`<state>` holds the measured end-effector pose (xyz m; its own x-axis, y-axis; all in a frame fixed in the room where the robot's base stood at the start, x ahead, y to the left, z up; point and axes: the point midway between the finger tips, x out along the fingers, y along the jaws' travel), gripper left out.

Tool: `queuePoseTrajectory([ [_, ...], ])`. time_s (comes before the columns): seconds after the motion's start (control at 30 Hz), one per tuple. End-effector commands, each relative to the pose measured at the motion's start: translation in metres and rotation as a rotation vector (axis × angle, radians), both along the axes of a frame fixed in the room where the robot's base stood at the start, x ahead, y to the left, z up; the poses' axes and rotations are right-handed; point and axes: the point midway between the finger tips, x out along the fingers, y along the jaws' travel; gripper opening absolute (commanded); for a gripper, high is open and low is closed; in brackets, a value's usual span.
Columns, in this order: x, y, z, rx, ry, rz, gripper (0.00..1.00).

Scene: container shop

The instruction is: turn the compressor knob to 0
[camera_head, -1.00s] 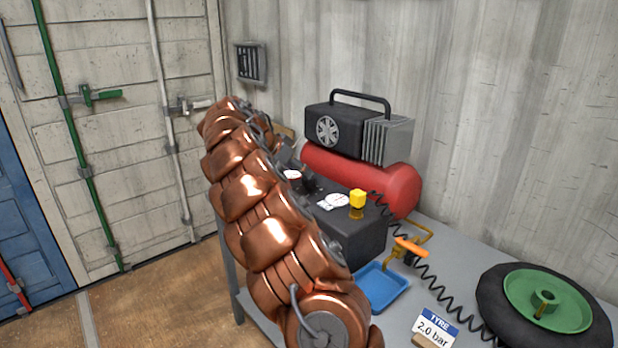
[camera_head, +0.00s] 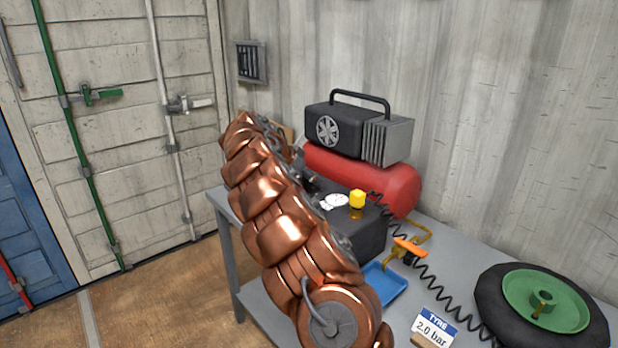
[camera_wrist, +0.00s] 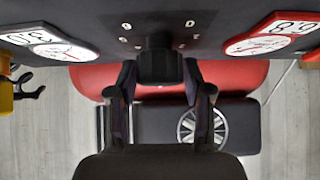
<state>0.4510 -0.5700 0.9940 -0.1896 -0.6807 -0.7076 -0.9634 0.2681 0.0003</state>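The compressor has a red tank (camera_head: 392,188), a black motor top (camera_head: 330,128) and a dark control box (camera_head: 362,238) in front. In the wrist view, upside down, the black knob (camera_wrist: 160,66) sits on the box's dark panel (camera_wrist: 220,15). My gripper (camera_wrist: 160,78) has one finger on each side of the knob, with what look like narrow gaps. In the head view my copper arm hides the knob and my gripper.
A yellow knob (camera_head: 357,199) stands on the box. A blue tray (camera_head: 388,284), orange-handled air tool (camera_head: 410,246), coiled hose (camera_head: 440,287), tyre sign (camera_head: 434,328) and green-hubbed wheel (camera_head: 545,302) occupy the grey table (camera_head: 465,262).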

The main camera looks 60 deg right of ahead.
Motion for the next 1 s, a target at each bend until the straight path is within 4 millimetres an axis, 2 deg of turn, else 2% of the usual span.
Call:
queuePoseTrajectory([
  [0.03,0.0000,0.0000,0.0000,0.000,0.000,0.000,0.42],
  [0.37,-0.0001,0.0001,0.0001,0.000,0.000,0.000,0.07],
  [0.67,-0.0001,0.0003,-0.0011,0.000,0.001,0.018,0.07],
  [1.0,0.0001,0.0013,-0.0014,-0.001,0.000,0.118,0.07],
])
